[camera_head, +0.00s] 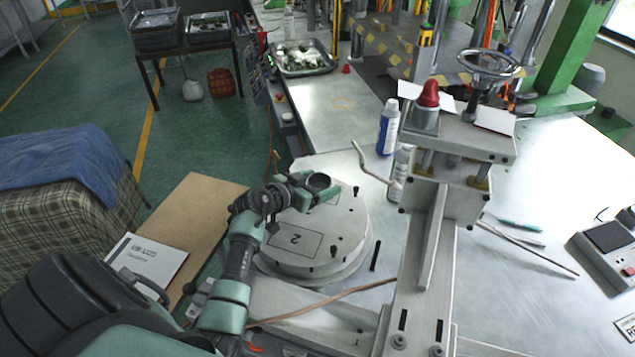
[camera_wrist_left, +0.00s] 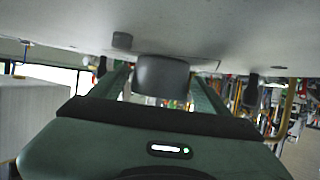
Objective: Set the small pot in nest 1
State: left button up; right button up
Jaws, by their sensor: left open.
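The small dark pot (camera_head: 319,182) is on the upper part of the round pale plate (camera_head: 352,226), between the fingers of my left gripper (camera_head: 308,184). In the left wrist view the grey pot (camera_wrist_left: 162,78) sits between the two open green fingers, against the pale surface, which appears upside down. Whether the fingers touch it I cannot tell. The plate has a rectangular marking with "2" (camera_head: 294,240). Another marking beside the pot is mostly hidden by the gripper, and its number cannot be read. My right gripper is not in view.
Short dark pegs (camera_head: 333,251) stand on the plate. A grey press frame (camera_head: 455,137) rises to its right, with a blue-white bottle (camera_head: 388,127) behind. A brown hose (camera_head: 320,301) runs in front. A tan board (camera_head: 200,205) lies left. The back bench is partly clear.

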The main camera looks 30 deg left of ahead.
pick_arm(q)
jog(key=shift+r, duration=0.15)
jog(key=b+v, duration=0.1)
jog(key=v, duration=1.1)
jog(key=shift+s, duration=0.1)
